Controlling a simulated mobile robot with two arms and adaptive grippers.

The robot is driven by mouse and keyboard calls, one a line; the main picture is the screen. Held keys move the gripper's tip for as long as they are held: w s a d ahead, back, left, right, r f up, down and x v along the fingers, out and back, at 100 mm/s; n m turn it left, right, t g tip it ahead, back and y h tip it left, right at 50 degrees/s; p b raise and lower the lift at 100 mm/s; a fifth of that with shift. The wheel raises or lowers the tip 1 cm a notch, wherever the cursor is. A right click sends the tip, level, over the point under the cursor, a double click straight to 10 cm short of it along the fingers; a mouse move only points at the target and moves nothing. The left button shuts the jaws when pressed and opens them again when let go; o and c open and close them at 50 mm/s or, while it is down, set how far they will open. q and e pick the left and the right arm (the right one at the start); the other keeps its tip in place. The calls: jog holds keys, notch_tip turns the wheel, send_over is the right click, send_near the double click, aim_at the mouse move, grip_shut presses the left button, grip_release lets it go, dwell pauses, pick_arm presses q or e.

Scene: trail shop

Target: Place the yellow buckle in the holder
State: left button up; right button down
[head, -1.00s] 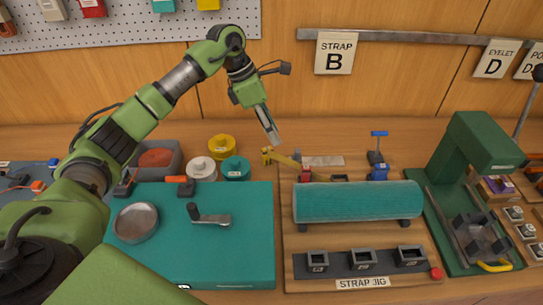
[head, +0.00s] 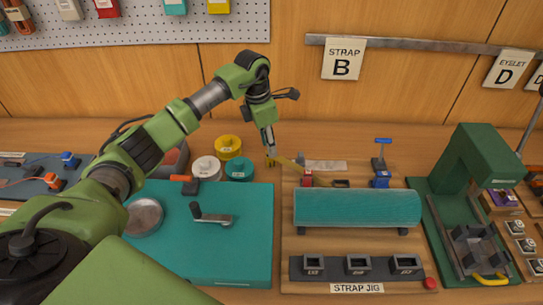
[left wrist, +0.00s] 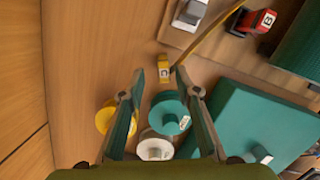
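My left gripper (head: 270,150) points down right above the buckle. In the left wrist view, its two fingers (left wrist: 160,76) are apart with nothing held, and the buckle shows between and just beyond their tips. Three dark holders (head: 357,265) stand in a row at the jig's front; their labels are too small to read. My right gripper is out of view.
Yellow (head: 228,145), white (head: 206,168) and teal (head: 239,169) spools stand left of the buckle. A teal roll (head: 358,207) lies across the jig, between strap and holders. A green press (head: 480,165) stands at the right.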

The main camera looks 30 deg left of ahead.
aim_at(272, 165)
pick_arm(q)
jog(key=f+p, duration=0.1)
jog(key=f, duration=0.2)
jog(key=shift+d+f+p, duration=0.2)
jog(key=shift+d+p, duration=0.2)
jog(key=shift+w+d+f, duration=0.1)
jog(key=shift+f, duration=0.4)
grip_shut()
jog(key=shift+r, duration=0.1)
jog(key=shift+r+b, duration=0.5)
jog(key=shift+b, duration=0.1)
jog(key=s+r+b, duration=0.6)
jog(key=s+r, duration=0.6)
jog(key=s, duration=0.2)
jog(key=shift+d, duration=0.35)
